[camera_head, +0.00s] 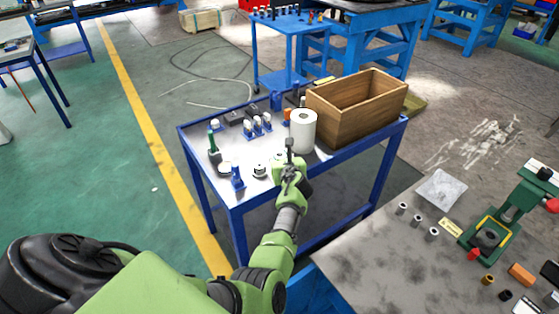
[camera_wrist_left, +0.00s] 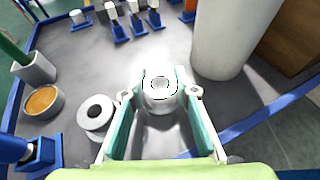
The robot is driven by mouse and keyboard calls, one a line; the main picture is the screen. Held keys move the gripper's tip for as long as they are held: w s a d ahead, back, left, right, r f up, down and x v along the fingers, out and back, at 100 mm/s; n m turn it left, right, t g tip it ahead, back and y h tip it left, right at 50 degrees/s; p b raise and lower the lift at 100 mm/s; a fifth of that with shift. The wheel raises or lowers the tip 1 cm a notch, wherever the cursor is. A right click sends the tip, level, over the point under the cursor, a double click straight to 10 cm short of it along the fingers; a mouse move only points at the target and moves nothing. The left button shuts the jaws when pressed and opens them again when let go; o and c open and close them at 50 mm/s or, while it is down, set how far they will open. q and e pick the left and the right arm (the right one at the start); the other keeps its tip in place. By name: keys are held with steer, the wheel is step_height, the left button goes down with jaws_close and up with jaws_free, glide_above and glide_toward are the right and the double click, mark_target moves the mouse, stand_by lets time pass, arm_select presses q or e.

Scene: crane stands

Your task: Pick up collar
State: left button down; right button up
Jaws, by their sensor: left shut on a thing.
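The collar (camera_wrist_left: 160,92), a pale metallic ring with a central hole, sits between the fingertips of my left gripper (camera_wrist_left: 160,94) in the left wrist view. The gripper is shut on it, low over the grey tabletop; I cannot tell whether the collar touches the top. In the head view my left gripper (camera_head: 289,158) is over the front edge of the blue table (camera_head: 245,199) and largely hides the collar. A second similar ring (camera_wrist_left: 95,115) stands on the tabletop to the left, also visible in the head view (camera_head: 259,171). My right gripper is not in view.
A white roll (camera_head: 302,130) stands close on the right, beside a wooden box (camera_head: 357,117). Small blue stands (camera_head: 257,131) are behind; a round dish (camera_wrist_left: 42,101) and a blue stand (camera_head: 237,181) are left. A second worktable (camera_head: 390,265) with small parts is at right.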

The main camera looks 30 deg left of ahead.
arm_select(q)
steer(key=shift+r+p, duration=0.35)
steer(key=shift+r, duration=0.25)
steer(key=r, duration=0.1)
steer(key=r+p, duration=0.1)
steer(key=shift+s+a+r, duration=0.25)
steer(key=shift+a+r, duration=0.05)
steer(key=shift+r, duration=0.1)
steer(key=s+a+r+p, duration=0.4)
steer(key=s+a+r, duration=0.3)
steer(key=s+r, duration=0.2)
steer(key=shift+s+a, duration=0.35)
steer(key=shift+s, duration=0.5)
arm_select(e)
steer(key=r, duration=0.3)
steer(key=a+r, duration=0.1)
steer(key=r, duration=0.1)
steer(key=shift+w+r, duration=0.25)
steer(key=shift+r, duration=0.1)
